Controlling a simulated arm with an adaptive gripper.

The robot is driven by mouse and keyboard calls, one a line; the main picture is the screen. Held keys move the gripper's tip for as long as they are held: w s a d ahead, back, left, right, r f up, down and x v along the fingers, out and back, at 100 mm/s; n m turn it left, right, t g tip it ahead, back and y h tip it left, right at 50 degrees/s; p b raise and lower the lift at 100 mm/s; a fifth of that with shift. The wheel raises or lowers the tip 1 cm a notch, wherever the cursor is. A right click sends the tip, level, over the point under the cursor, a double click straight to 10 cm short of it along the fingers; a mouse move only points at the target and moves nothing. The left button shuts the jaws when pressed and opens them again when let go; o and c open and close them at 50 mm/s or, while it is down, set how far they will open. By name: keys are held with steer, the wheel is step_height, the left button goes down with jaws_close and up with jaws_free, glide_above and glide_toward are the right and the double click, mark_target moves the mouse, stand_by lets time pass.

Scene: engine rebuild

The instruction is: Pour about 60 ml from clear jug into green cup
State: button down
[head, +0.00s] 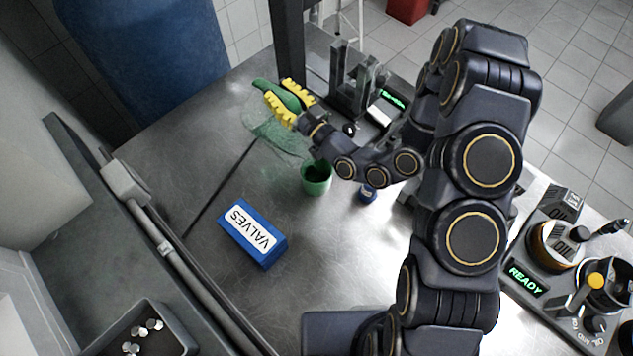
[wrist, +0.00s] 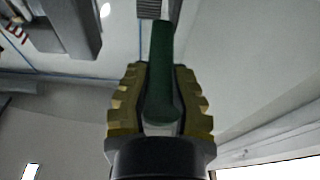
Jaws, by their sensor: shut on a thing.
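The clear jug (head: 275,130) has a faint green tint and a green handle (head: 280,94). My gripper (head: 279,91) has its yellow-padded fingers shut on the handle. In the wrist view the handle (wrist: 160,75) stands between both pads of my gripper (wrist: 160,95). The jug's see-through body shows faintly behind and left of the green cup in the head view. I cannot tell its exact tilt or how much liquid it holds. The green cup (head: 316,181) stands upright on the metal table, below and right of the jug, apart from it. Its inside looks dark.
A blue VALVES box (head: 252,235) lies in front of the cup. A dark fixture (head: 352,85) stands behind, beside a green display (head: 392,98). The table's left middle is clear.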

mark_target(267, 84)
steer(key=shift+s+d+r+t+y, duration=0.15)
steer(key=shift+s+d+t+y, duration=0.05)
steer(key=shift+d+t+y, duration=0.1)
stand_by(0.6)
steer(key=shift+a, duration=0.1)
steer(key=shift+w+a+f+g+h, duration=0.2)
steer(key=shift+w+a+g+h, duration=0.1)
steer(key=shift+w+a, duration=0.35)
steer(key=shift+w+a+f+g+h, duration=0.2)
steer(key=shift+w+a+g+h, duration=0.1)
steer(key=shift+w+a, duration=0.3)
steer(key=shift+w+a+f, duration=0.15)
steer(key=shift+w+a, duration=0.05)
steer(key=shift+w, duration=0.05)
steer(key=shift+w+a+f+g+h, duration=0.5)
steer(key=shift+w+f+h, duration=0.1)
steer(key=shift+h, duration=0.2)
steer(key=shift+w+a+f+g+h+b, duration=0.2)
steer(key=shift+w+a+g+h+b, duration=0.2)
steer(key=shift+w+g, duration=0.15)
steer(key=shift+w, duration=0.1)
